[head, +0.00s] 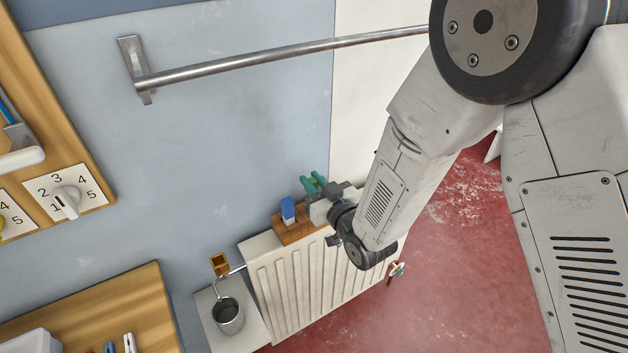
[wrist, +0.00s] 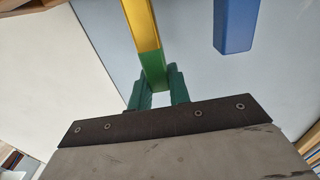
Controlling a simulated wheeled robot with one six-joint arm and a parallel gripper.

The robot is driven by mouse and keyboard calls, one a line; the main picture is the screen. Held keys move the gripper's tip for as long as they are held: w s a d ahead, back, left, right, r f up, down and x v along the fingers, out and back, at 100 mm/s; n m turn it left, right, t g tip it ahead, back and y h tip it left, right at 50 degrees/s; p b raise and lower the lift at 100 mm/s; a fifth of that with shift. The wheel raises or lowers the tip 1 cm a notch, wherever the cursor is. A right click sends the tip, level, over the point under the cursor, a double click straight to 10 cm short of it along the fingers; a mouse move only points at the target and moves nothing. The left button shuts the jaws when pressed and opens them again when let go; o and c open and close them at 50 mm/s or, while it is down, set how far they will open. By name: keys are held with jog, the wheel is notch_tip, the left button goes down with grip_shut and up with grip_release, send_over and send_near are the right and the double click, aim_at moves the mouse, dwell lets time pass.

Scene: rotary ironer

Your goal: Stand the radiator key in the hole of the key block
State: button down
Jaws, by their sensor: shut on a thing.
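My gripper (head: 313,184) is at the far end of the radiator top, with its green fingers just behind and right of a brown wooden block. In the wrist view my gripper (wrist: 160,82) is shut on a bar, yellow at its outer part and green near the fingers, which I take for the radiator key (wrist: 140,25). The key cannot be made out in the head view. The brown block, apparently the key block (head: 308,229), lies on the radiator's top edge. A blue upright piece (head: 288,210) stands at it; a blue bar (wrist: 235,25) also shows in the wrist view. No hole is visible.
The white radiator (head: 300,285) stands against the blue-grey wall. A metal rail (head: 280,58) runs above. A metal cup (head: 228,316) and a small yellow-brown square piece (head: 219,264) are left of the radiator. A valve (head: 398,268) juts out at right. Red floor lies open at right.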

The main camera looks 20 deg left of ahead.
jog(key=shift+f, duration=1.95)
jog(key=c, duration=1.2)
grip_release()
jog(key=shift+c, duration=0.2)
jog(key=v, duration=0.8)
